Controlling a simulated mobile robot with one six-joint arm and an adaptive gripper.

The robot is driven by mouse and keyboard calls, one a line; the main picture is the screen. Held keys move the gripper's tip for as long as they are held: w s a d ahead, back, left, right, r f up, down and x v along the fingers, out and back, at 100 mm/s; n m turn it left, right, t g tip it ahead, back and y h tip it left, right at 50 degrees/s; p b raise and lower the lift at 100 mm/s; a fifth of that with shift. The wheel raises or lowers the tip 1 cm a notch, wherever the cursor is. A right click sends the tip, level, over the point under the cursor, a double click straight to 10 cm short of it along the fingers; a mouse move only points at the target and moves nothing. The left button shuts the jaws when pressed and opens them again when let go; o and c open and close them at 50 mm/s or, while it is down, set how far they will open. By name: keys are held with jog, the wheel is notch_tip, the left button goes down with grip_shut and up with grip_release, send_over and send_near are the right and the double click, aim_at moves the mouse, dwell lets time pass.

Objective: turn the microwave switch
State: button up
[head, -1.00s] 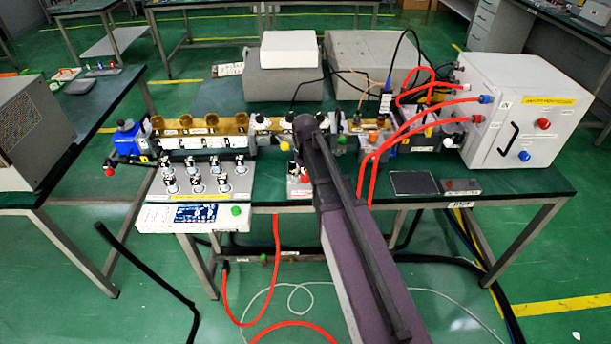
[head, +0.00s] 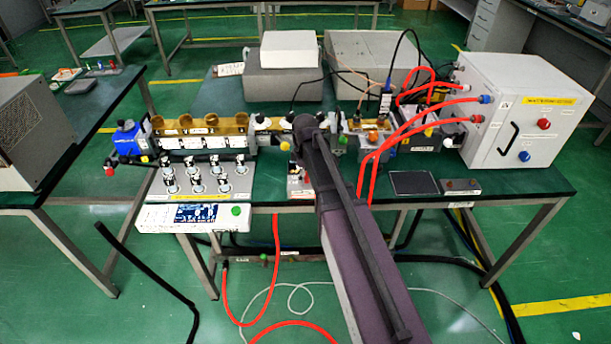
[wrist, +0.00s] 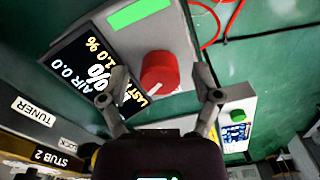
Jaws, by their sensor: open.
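A red knob (wrist: 160,72) stands on a white box (wrist: 165,35) with a black display (wrist: 85,65) in the wrist view. The display reads "AIR 0.0" and "1.0 %". My gripper (wrist: 162,88) is open, with one finger on each side of the knob in the picture. I see no clear contact between the fingers and the knob. In the head view my arm covers most of the spot where the gripper is, and only a sliver of a white box (head: 298,187) shows beside it at the bench's front edge.
A white cabinet (head: 510,130) with red hoses stands at the right of the green bench (head: 520,182). Brass waveguide parts (head: 200,125) and several stub knobs lie left of my arm. Another white box with a green button (wrist: 235,125) is near my right finger.

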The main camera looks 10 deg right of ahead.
jog(key=shift+n, duration=0.4)
jog(key=shift+r, duration=0.2)
notch_tip(320, 180, up, 14)
jog(key=p, duration=1.4)
jog(key=s+f+m+b, duration=0.4)
jog(key=s+m, duration=0.2)
jog(key=s, duration=0.2)
jog(key=s+f+m+b, duration=0.4)
jog(key=s+m, duration=0.2)
jog(key=s, duration=0.3)
jog(key=shift+d+f+m, duration=0.3)
jog(key=shift+d, duration=0.1)
dwell(1.3)
